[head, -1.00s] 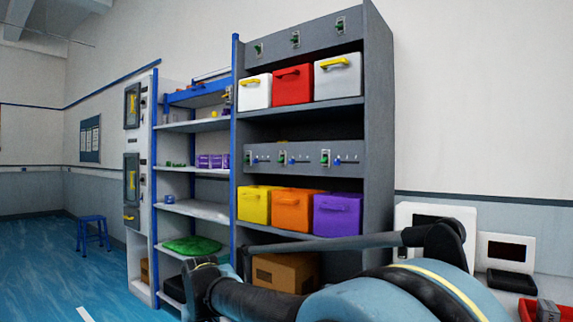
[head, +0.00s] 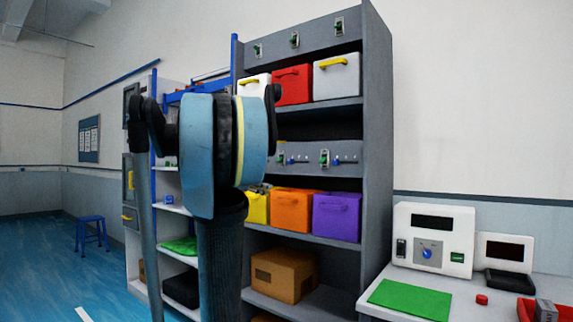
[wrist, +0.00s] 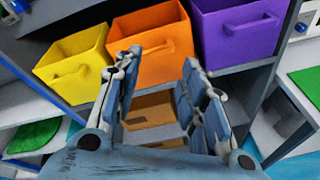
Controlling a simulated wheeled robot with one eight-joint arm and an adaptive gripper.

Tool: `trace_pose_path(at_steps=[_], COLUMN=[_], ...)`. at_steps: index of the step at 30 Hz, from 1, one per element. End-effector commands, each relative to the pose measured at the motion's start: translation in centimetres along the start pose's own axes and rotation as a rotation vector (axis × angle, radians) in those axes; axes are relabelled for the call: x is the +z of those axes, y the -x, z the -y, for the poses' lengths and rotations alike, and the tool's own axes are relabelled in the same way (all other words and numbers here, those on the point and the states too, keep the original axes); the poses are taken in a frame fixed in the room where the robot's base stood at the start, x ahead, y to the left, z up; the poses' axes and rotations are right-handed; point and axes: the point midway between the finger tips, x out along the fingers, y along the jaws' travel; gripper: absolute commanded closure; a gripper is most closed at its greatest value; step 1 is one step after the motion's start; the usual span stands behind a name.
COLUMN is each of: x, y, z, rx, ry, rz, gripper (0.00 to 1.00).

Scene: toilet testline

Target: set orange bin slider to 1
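The orange bin (head: 292,212) sits on the middle shelf between the yellow bin (head: 256,208) and the purple bin (head: 337,217). Above these bins runs a grey panel (head: 308,150) with green switches and small blue-knobbed sliders. The slider above the orange bin (head: 292,160) is small, and its setting cannot be read. The panel is not clearly visible in the wrist view. My gripper (wrist: 160,62) is open and empty in the wrist view, below and in front of the orange bin (wrist: 150,50). In the head view my arm hides most or all of it.
A cardboard box (head: 284,276) sits on the shelf below the bins. White and red bins (head: 292,86) stand on the upper shelf. At right, a white table holds a device with a blue dial (head: 433,238) and a green mat (head: 411,298). Open floor lies at left.

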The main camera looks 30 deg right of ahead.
Motion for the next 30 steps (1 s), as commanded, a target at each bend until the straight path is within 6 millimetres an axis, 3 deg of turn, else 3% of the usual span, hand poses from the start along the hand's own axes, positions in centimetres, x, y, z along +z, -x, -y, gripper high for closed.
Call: trace_pose_path(at_steps=[3,9,17,30], x=[3.7,7.1,8.1,9.8], y=[-2.4,-4.4,-6.0,-13.2], z=[-4.5,-8.8,-10.0,-11.0], rx=[0.046,0.078,0.081,0.081], ry=[0.216,0.452,0.512,0.509], rz=[0.113,0.232,0.261,0.259], gripper=[0.62,0.62,0.62,0.62])
